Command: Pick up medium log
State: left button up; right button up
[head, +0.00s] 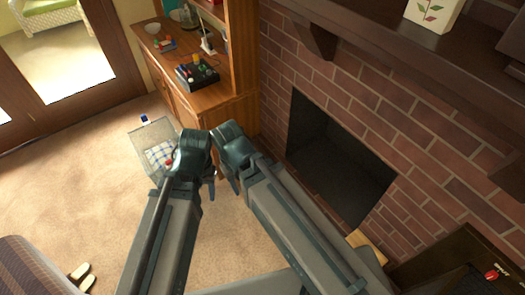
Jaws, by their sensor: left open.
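No medium log can be made out for certain.
The dark fireplace opening (335,165) looks empty. A wooden cabinet (215,105) with several items stands left of it. A clear bin (148,138) with a checkered cloth stands on the carpet. A dark mantel (375,48) juts out above. Open carpet (70,185) lies left.

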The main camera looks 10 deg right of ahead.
aim_at(258, 147)
jog(key=i+j, duration=0.1)
jog(key=i, duration=0.65)
jog(key=i+l, duration=0.15)
jog(key=i, duration=0.3)
jog(key=j+u, duration=0.05)
